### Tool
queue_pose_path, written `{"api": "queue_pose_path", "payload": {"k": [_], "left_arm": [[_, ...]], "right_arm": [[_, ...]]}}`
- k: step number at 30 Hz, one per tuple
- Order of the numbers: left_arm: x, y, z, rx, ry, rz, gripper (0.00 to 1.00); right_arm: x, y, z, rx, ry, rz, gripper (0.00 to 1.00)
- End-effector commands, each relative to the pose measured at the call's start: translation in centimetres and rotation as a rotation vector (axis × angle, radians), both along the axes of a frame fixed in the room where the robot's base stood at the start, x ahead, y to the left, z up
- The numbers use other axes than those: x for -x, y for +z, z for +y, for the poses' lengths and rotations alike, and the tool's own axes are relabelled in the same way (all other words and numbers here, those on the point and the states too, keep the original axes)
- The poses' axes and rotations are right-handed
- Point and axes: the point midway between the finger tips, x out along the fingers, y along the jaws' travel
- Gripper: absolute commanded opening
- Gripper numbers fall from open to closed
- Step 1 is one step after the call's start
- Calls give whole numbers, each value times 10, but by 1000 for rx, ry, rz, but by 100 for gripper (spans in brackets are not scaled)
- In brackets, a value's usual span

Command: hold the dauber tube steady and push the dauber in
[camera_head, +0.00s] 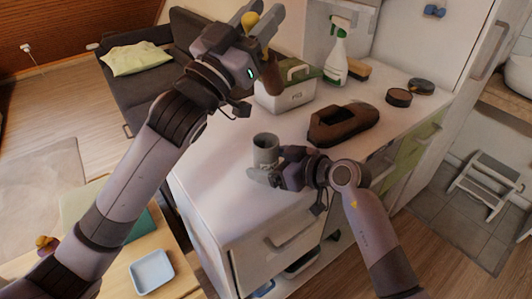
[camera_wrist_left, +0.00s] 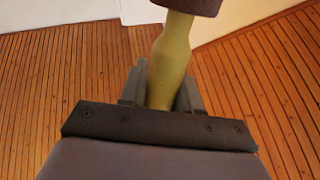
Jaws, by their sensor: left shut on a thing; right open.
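My left gripper (camera_head: 262,32) is raised high above the cabinet's back left part. It is shut on the dauber, whose yellow-green handle (camera_wrist_left: 172,65) stands between the fingers in the left wrist view. The dauber's brown head (camera_head: 271,76) hangs below the gripper, and its yellow knob (camera_head: 250,19) shows above. The grey dauber tube (camera_head: 265,147) stands upright on the white cabinet top, its open mouth facing up. My right gripper (camera_head: 264,174) is open and low at the tube's near side. Whether its fingers touch the tube I cannot tell.
A brown shoe (camera_head: 345,124) lies right of the tube. Behind are a white box (camera_head: 286,96), a green-and-white spray bottle (camera_head: 337,52), a brush (camera_head: 357,70) and round dark tins (camera_head: 398,98). The white cabinet top (camera_head: 215,165) is bare left of the tube.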

Motion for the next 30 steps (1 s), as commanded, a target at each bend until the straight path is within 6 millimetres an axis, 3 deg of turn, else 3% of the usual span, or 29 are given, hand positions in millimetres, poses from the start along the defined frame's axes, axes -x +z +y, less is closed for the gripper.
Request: {"api": "queue_pose_path", "payload": {"k": [6, 16, 17, 22, 23, 24, 27, 30], "left_arm": [[0, 0, 0, 1, 0, -1, 0], [0, 0, 0, 1, 0, -1, 0], [0, 0, 0, 1, 0, -1, 0], [0, 0, 0, 1, 0, -1, 0], [0, 0, 0, 1, 0, -1, 0], [0, 0, 0, 1, 0, -1, 25], [0, 0, 0, 1, 0, -1, 0], [0, 0, 0, 1, 0, -1, 0]], "right_arm": [[-8, -5, 11, 0, 1, 0, 89], [-9, -6, 12, 0, 1, 0, 89], [-9, -6, 12, 0, 1, 0, 86], [-9, -6, 12, 0, 1, 0, 31], [-9, -6, 12, 1, 0, -1, 30], [-9, -6, 12, 1, 0, -1, 30], [-9, -6, 12, 1, 0, -1, 30], [-9, -6, 12, 1, 0, -1, 30]]}}
